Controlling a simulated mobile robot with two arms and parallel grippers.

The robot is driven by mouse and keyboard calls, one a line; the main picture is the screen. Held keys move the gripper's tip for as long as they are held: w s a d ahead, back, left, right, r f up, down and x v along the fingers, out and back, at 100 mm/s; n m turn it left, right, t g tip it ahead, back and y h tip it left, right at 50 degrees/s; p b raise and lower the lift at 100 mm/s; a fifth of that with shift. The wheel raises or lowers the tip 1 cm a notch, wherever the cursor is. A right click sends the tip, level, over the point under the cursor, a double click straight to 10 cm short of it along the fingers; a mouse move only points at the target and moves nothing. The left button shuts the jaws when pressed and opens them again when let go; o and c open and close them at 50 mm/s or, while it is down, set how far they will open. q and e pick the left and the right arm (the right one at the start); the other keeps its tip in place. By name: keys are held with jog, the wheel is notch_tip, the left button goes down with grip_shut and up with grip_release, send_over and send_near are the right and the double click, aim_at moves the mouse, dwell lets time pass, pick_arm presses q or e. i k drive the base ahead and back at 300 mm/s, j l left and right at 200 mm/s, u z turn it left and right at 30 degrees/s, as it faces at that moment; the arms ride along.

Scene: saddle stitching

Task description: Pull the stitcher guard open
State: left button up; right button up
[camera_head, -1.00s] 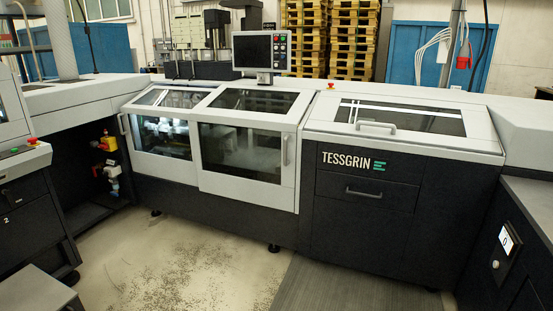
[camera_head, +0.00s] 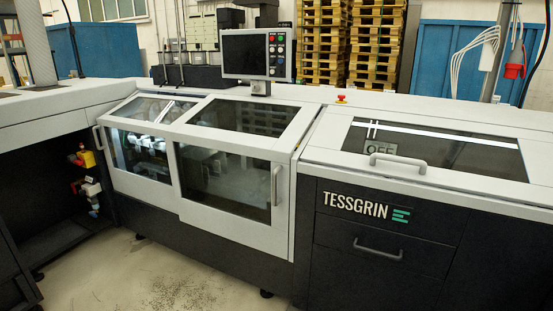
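The stitcher guard (camera_head: 235,190) is a white-framed cover with dark glass windows on the machine ahead, and it is closed. It has two sections side by side: the left one (camera_head: 140,158) has a handle (camera_head: 97,137) at its left edge, and the right one has an upright handle (camera_head: 275,186) at its right edge. Lit machinery shows dimly behind the left glass. Neither of my grippers is in view.
To the right is a TESSGRIN unit with a flat lid (camera_head: 430,155), a lid handle (camera_head: 398,162) and a drawer handle (camera_head: 378,249). A control screen (camera_head: 255,55) stands behind the guard. Open floor (camera_head: 150,280) lies in front. A dark recess is at the left.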

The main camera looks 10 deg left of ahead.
aim_at(134, 141)
jog(key=i+j, duration=0.95)
jog(key=j+u, duration=0.05)
jog(key=j, duration=0.05)
